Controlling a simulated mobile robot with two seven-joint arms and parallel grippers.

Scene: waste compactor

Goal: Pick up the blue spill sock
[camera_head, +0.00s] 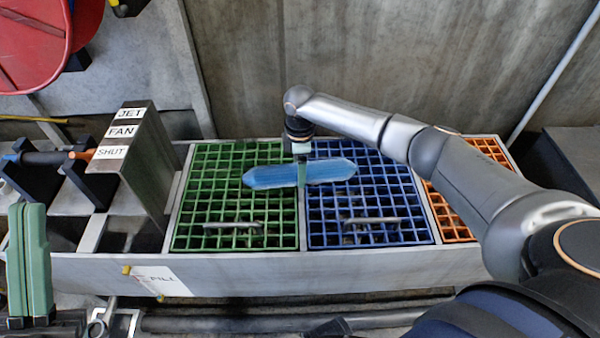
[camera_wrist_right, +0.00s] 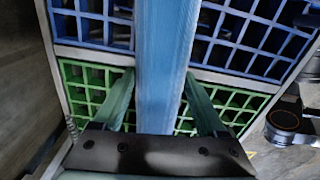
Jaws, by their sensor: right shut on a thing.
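The blue spill sock (camera_head: 330,171) is a long, light blue roll lying crosswise over the border between the green and blue grates. My right gripper (camera_head: 301,172) reaches down onto its middle from behind. In the right wrist view the sock (camera_wrist_right: 164,60) runs between the two green fingers of my right gripper (camera_wrist_right: 160,100), which is shut on it. I cannot tell whether the sock touches the grates or hangs just above them. My left gripper (camera_head: 27,258) shows its green fingers pointing up at the lower left, away from the sock; its opening is unclear.
A green grate (camera_head: 213,212), a blue grate (camera_head: 390,205) and an orange grate (camera_head: 455,215) sit in a grey trough. A grey box labelled JET FAN SHUT (camera_head: 143,165) stands left of them. A concrete wall (camera_head: 400,60) rises behind.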

